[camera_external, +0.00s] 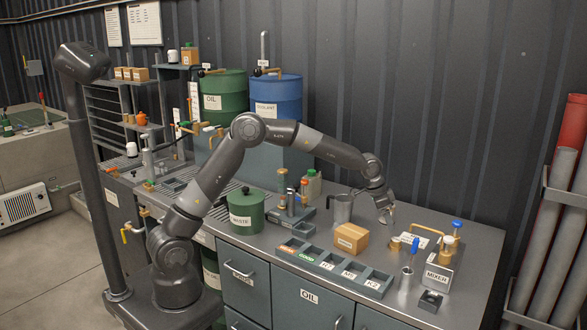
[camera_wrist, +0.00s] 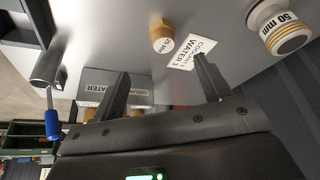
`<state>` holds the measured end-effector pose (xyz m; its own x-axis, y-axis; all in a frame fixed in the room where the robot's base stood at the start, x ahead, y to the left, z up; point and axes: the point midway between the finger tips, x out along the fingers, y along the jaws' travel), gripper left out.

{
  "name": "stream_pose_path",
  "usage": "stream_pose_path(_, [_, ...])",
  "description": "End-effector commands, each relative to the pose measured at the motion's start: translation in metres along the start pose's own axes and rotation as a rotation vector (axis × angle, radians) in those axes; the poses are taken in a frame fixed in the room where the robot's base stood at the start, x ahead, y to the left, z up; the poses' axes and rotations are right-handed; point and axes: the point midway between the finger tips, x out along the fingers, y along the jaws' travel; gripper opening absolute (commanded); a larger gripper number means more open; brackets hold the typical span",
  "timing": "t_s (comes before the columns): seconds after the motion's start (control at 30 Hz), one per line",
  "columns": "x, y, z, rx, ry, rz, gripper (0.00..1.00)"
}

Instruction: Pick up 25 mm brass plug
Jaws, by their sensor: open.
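The brass plug (camera_wrist: 163,37), a short golden cylinder with a white "25 mm" label, shows in the wrist view beyond my fingertips. It stands on the grey worktop beside a white card. In the external view a small brass piece (camera_external: 395,244) near the card looks like the same plug. My gripper (camera_external: 387,214) hangs above the worktop, up and to the left of that piece. In the wrist view my gripper (camera_wrist: 163,70) has its two fingers wide apart with nothing held between them, and the plug is apart from both.
A cardboard box (camera_external: 351,239), a metal jug (camera_external: 341,208) and a compartment tray (camera_external: 334,267) lie left of the plug. A mixer block (camera_external: 438,273) and blue-handled tool (camera_external: 408,270) stand in front. A white 50 mm fitting (camera_wrist: 280,25) is at the wrist view's upper right.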

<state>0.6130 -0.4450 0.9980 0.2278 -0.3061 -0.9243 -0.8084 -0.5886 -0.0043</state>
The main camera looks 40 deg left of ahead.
Motion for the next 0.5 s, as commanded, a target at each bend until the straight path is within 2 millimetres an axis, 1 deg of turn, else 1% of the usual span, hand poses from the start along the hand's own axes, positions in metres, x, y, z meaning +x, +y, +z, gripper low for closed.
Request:
stream_pose_path(0.17, [0.015, 0.002, -0.003, 0.004, 0.000, 0.008, 0.70])
stream_pose_path(0.27, [0.028, 0.003, -0.003, 0.004, -0.001, 0.008, 0.70])
stream_pose_path(0.4, [0.051, 0.003, -0.002, 0.005, -0.001, 0.009, 0.70])
stream_pose_path(0.5, [0.061, 0.002, -0.003, 0.005, 0.000, 0.007, 0.70])
